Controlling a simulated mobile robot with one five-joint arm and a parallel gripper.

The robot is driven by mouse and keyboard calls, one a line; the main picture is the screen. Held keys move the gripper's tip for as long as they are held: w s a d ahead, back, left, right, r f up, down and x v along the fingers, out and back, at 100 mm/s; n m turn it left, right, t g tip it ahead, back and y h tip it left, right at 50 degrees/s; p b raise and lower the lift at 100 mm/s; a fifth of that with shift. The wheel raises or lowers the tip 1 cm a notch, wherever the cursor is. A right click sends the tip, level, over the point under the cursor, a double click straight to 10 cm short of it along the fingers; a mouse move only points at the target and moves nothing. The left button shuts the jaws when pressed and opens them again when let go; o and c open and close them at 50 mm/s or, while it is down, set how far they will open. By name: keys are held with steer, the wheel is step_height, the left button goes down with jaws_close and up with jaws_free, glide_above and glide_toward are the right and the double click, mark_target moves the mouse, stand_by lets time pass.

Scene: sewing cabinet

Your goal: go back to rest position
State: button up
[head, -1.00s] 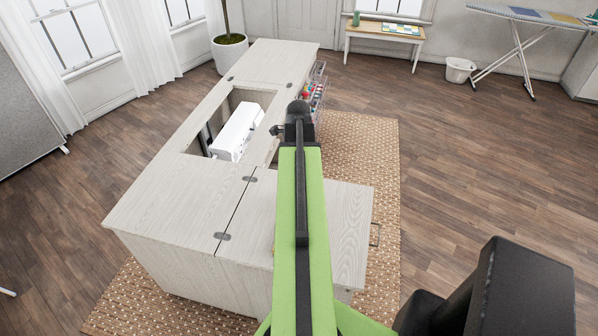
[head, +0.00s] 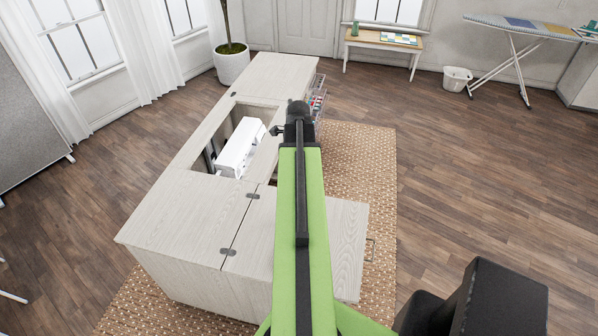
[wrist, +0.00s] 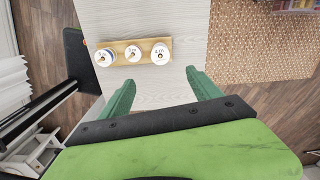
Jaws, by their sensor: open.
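My gripper (wrist: 160,90) shows in the wrist view with its two green fingers spread apart and nothing between them. It is above the pale top of the sewing cabinet (wrist: 165,18). In the head view my green arm reaches forward over the cabinet (head: 180,222) and hides part of its top; the fingers cannot be seen there. A wooden holder (wrist: 122,46) with three round white-topped spools lies on the cabinet beyond the fingertips, apart from them.
A white sewing machine (head: 240,147) sits in the cabinet's opening. A wire rack (head: 318,97) of small coloured items hangs at the cabinet's far right side. A woven rug (head: 372,165) lies under it. Bare floor (head: 470,170) is free at the right. An ironing board (head: 525,22) stands far right.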

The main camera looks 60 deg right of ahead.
steer(key=w+a+f+n+b, duration=0.3)
steer(key=w+a+n, duration=0.1)
steer(key=w+a, duration=0.75)
steer(key=w+a+f+n+b, duration=0.35)
steer(key=w+a, duration=0.55)
steer(key=a, duration=0.6)
steer(key=a+f+n+b, duration=0.2)
steer(key=a+n, duration=2.1)
steer(key=shift+w+a+f, duration=0.15)
steer(key=shift+w+f, duration=0.05)
steer(key=shift+w, duration=0.25)
